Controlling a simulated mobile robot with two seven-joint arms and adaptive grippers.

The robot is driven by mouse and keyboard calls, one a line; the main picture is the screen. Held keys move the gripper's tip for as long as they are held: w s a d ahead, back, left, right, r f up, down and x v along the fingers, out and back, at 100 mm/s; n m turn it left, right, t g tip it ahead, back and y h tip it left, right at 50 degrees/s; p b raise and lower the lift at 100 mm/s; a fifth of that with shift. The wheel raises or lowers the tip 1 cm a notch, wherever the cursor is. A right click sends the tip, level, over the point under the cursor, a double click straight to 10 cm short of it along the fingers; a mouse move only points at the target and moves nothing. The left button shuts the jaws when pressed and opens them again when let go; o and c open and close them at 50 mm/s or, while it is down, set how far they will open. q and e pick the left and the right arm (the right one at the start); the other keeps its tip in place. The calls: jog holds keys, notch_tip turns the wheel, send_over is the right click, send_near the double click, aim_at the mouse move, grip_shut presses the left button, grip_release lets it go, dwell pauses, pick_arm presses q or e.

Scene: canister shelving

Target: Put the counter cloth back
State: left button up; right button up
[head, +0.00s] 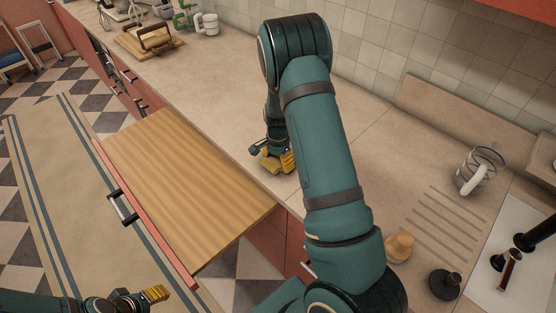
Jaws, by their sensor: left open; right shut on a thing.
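My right gripper (274,160) is low over the counter near its front edge, by the back corner of the pulled-out wooden board. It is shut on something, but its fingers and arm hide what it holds. I cannot make out the counter cloth anywhere in view. My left gripper (152,295) is at the bottom left, in front of the red-fronted board and apart from it. It is open, and nothing shows in it.
The wooden board (185,175) is pulled out from the counter, with a dark handle (122,208) on its front. A glass mug (478,172), wooden knob-like piece (399,247) and dark tamper-like piece (444,283) stand at right. The counter's (215,95) middle is clear.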

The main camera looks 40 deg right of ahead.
jog(key=shift+f, duration=0.1)
jog(key=o, duration=1.1)
jog(key=shift+c, duration=0.2)
